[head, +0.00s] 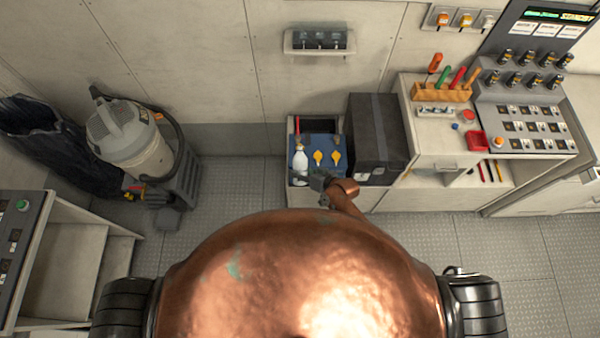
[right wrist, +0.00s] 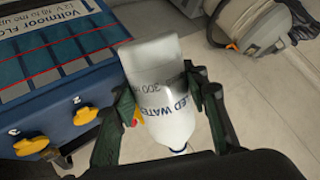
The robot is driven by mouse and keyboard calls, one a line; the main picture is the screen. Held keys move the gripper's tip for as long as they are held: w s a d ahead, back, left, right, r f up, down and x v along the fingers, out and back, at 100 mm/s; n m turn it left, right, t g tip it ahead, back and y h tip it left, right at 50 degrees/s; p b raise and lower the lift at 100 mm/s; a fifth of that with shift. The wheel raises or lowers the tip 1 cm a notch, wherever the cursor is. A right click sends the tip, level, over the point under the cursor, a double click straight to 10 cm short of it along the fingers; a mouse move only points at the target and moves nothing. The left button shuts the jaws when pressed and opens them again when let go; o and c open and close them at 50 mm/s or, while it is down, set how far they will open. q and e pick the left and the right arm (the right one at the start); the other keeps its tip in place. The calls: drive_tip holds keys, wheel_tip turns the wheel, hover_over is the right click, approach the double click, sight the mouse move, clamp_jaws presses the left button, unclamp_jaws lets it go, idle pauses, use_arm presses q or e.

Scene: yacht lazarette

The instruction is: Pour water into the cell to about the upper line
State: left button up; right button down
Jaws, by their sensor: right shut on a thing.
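A white bottle (head: 300,165) stands or hangs at the left side of a blue battery (head: 321,145) in the head view; its narrow neck shows at the top. In the right wrist view the bottle (right wrist: 160,90) carries a label ending in "LED WATER", with a blue tip at the lower end of the picture. My right gripper (head: 316,180) is shut on the bottle, one finger on each side. The battery (right wrist: 60,75) has yellow caps (right wrist: 85,115) beside printed numbers. My left gripper is not in view.
The battery sits in an open bay with a red upright item (head: 297,125) behind it. A black box (head: 377,135) stands close on the right. A workbench with tools (head: 445,90) is further right. A vacuum cleaner (head: 135,140) stands left, with clear floor between.

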sight(301, 169)
wheel_tip(301, 169, up, 3)
drive_tip(key=n+t+y+b, duration=0.1)
drive_tip(key=t+b, duration=0.2)
drive_tip(key=b, duration=0.1)
drive_tip(key=n+t+y+b, duration=0.1)
drive_tip(key=n+t+b, duration=0.1)
drive_tip(key=b, duration=0.3)
drive_tip(key=shift+f+t, duration=0.2)
drive_tip(key=shift+t, duration=0.2)
drive_tip(key=shift+r+n+t+b, duration=0.3)
drive_tip(key=shift+n+t+b, duration=0.15)
drive_tip(key=shift+b, duration=0.3)
drive_tip(key=shift+r, duration=0.25)
